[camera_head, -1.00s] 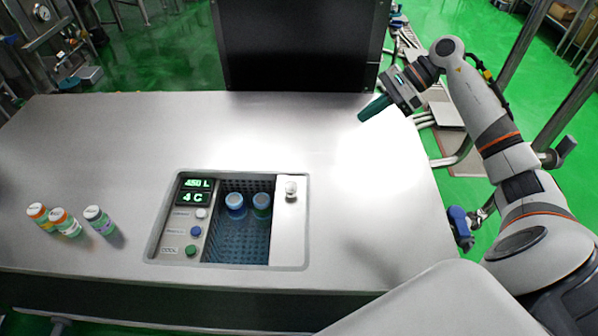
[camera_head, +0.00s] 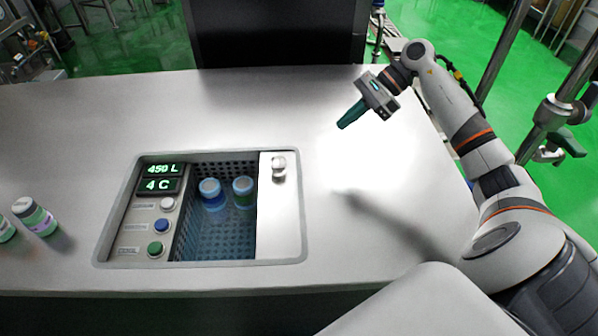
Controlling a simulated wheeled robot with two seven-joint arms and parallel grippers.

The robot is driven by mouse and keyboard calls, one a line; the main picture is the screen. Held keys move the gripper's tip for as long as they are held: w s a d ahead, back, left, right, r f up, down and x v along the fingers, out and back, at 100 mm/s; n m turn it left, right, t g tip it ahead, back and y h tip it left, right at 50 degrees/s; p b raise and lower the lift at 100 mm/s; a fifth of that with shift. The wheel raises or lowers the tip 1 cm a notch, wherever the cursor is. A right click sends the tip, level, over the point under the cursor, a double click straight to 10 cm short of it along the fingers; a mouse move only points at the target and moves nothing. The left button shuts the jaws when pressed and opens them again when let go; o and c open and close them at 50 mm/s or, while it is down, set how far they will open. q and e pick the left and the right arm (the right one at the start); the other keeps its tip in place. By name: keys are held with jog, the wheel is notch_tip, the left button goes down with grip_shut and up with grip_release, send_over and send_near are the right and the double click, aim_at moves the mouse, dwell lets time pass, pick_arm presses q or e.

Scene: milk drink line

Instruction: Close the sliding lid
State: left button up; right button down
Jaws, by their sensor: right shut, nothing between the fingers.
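The sliding lid (camera_head: 279,222) is a pale metal panel at the right side of the sunken cooler unit, with a round knob (camera_head: 279,167) near its far end. The lid stands open. Left of it the perforated cooler well (camera_head: 222,241) is uncovered, with two blue-capped bottles (camera_head: 211,194) (camera_head: 243,191) inside. My right gripper (camera_head: 342,125) is shut and empty, its dark green fingers above the table, to the right of and beyond the knob, apart from it. My left gripper is not in view.
A control panel (camera_head: 147,217) with green displays and several buttons lies left of the well. Bottles (camera_head: 35,217) stand on the table (camera_head: 90,120) at the far left. A dark box-like structure (camera_head: 277,35) stands behind the table. The tabletop around the lid is clear.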

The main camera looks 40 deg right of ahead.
jog(key=x, duration=1.1)
jog(key=shift+f, duration=0.4)
jog(key=shift+w+a+r, duration=0.1)
jog(key=shift+w+a, duration=0.05)
jog(key=shift+a, duration=0.35)
jog(key=shift+w+a, duration=0.2)
jog(key=shift+a, duration=0.35)
jog(key=shift+w+a, duration=0.2)
jog(key=shift+a, duration=0.3)
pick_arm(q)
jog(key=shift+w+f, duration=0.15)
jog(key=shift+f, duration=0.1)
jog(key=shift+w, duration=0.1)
pick_arm(e)
jog(key=shift+a, duration=0.1)
